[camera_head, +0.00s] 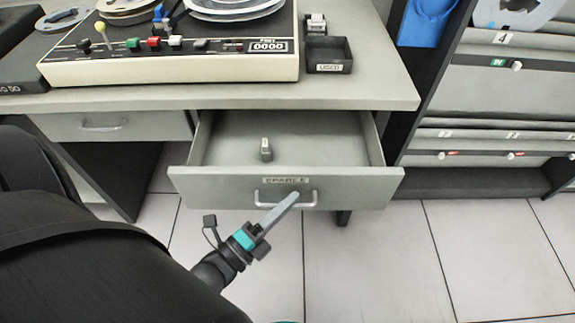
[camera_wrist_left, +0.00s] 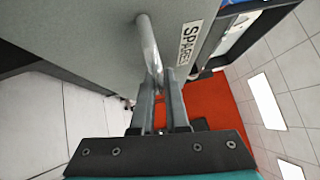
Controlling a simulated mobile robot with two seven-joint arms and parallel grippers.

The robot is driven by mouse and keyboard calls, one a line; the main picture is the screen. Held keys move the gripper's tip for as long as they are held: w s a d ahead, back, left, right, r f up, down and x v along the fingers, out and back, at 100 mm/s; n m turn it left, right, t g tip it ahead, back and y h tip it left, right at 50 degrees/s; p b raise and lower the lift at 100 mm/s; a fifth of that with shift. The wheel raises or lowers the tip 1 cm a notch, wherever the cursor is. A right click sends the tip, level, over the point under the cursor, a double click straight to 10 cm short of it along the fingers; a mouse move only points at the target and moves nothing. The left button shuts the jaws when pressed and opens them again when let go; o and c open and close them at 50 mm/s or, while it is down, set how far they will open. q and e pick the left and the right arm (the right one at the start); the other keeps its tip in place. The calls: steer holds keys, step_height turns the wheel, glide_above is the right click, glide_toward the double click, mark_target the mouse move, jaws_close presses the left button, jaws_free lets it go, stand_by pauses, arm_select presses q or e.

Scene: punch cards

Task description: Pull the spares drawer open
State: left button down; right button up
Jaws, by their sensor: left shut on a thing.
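The spares drawer (camera_head: 228,187) is a grey drawer under the desk, pulled well out, with a "SPARES" label (camera_head: 285,180) and a silver bar handle (camera_head: 263,204) on its front. The label (camera_wrist_left: 189,43) and the handle (camera_wrist_left: 148,42) also show in the left wrist view. One small grey block (camera_head: 266,149) sits inside the drawer. My left gripper (camera_head: 293,197) reaches up from below and is shut on the handle; in the left wrist view its fingers (camera_wrist_left: 160,85) close around the bar. My right gripper is not in view.
The desk (camera_head: 390,92) above holds a tape machine (camera_head: 170,69) and a black tray labelled "USED" (camera_head: 328,54). A closed drawer (camera_head: 110,126) is at the left. A grey rack (camera_head: 500,90) stands at the right. The tiled floor (camera_head: 370,265) before the drawer is clear.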

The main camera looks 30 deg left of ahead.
arm_select(q)
steer(key=shift+s+d+p, duration=0.15)
steer(key=shift+s+d, duration=0.3)
steer(key=shift+s, duration=0.3)
steer(key=shift+s+d+p, duration=0.1)
steer(key=shift+s+d, duration=0.35)
steer(key=shift+s, duration=0.3)
steer(key=shift+s+d+p, duration=0.15)
steer(key=shift+s+d, duration=0.3)
steer(key=shift+s, duration=0.3)
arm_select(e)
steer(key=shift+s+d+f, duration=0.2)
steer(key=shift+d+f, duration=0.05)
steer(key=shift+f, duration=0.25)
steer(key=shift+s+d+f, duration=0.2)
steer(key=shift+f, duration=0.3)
arm_select(q)
steer(key=c, duration=1.2)
jaws_free()
steer(key=v, duration=1.5)
steer(key=shift+s+p, duration=0.1)
steer(key=shift+p, duration=0.2)
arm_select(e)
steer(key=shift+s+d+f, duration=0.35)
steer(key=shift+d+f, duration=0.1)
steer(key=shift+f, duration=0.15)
